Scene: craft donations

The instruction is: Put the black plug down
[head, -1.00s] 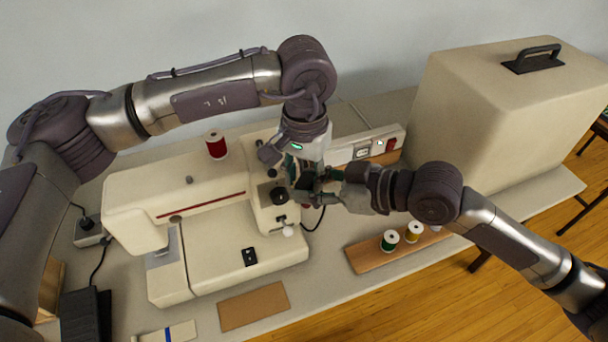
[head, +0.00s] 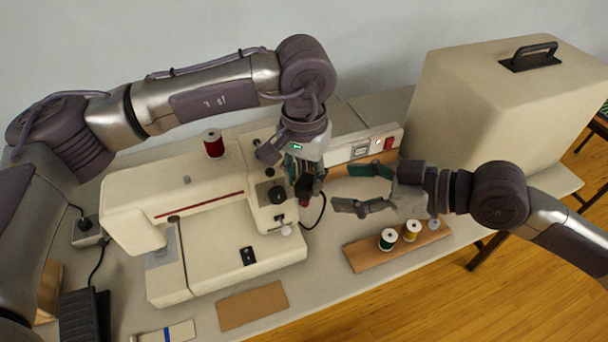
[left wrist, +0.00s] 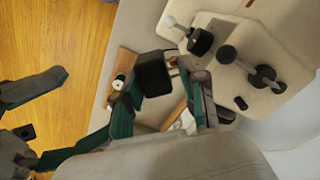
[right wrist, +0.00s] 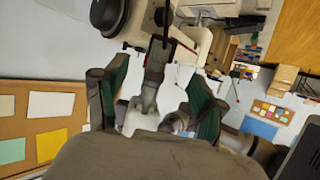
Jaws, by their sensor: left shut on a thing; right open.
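The black plug (left wrist: 153,74) is a dark block between the fingers of my left gripper (left wrist: 165,95) in the left wrist view. In the head view my left gripper (head: 305,192) is shut on it, raised beside the right end of the cream sewing machine (head: 215,222). The plug is mostly hidden there by the fingers, and a black cord hangs below. My right gripper (head: 352,190) is open and empty, to the right of my left one, its fingers pointing left. Its spread fingers also show in the right wrist view (right wrist: 158,90).
A wooden rack (head: 372,255) with several thread spools stands below my right gripper. A cream strip with a grey socket (head: 361,150) and a red switch is behind. A large beige case (head: 470,115) fills the back right. A brown card (head: 253,305) lies in front.

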